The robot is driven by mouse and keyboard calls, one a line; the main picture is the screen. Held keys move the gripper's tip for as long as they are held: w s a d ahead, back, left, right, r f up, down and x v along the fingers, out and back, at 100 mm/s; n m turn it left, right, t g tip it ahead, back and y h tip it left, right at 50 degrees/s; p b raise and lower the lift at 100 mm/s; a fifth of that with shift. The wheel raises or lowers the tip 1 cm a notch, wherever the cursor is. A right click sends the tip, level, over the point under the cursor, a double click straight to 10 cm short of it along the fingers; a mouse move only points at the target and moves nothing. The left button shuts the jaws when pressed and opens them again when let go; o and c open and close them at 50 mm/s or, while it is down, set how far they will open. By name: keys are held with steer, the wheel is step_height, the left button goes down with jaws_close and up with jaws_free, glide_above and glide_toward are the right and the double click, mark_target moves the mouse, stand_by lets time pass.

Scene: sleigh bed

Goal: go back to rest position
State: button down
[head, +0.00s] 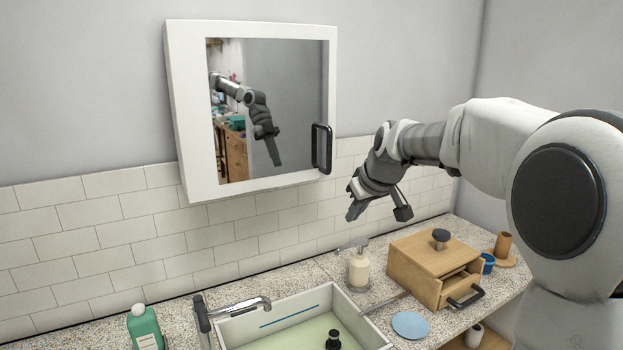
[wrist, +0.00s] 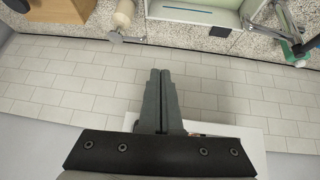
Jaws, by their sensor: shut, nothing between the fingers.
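My gripper (head: 356,210) is up in the air in the head view, in front of the tiled wall and above the counter. It points down and to the left and holds nothing. In the wrist view its two fingers (wrist: 160,76) lie side by side, closed together. My arm reaches in from the right side of the head view.
A white mirror cabinet (head: 186,110) with a black handle hangs left of my gripper. Below are a soap dispenser (head: 358,266), a wooden box (head: 418,262) with its drawer partly open, a blue disc (head: 410,325), a sink (head: 290,306), a faucet (head: 235,308) and a green bottle (head: 144,328).

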steer(key=s+d+f+m+h, duration=0.1)
steer(key=s+d+f+m, duration=0.1)
steer(key=s, duration=1.5)
steer(key=s+d+f+m+g+h, duration=0.1)
steer(key=s+d+f+m, duration=0.1)
steer(key=s, duration=1.6)
steer(key=shift+s+d+m, duration=0.15)
steer(key=shift+d+m, duration=0.2)
steer(key=shift+m, duration=0.35)
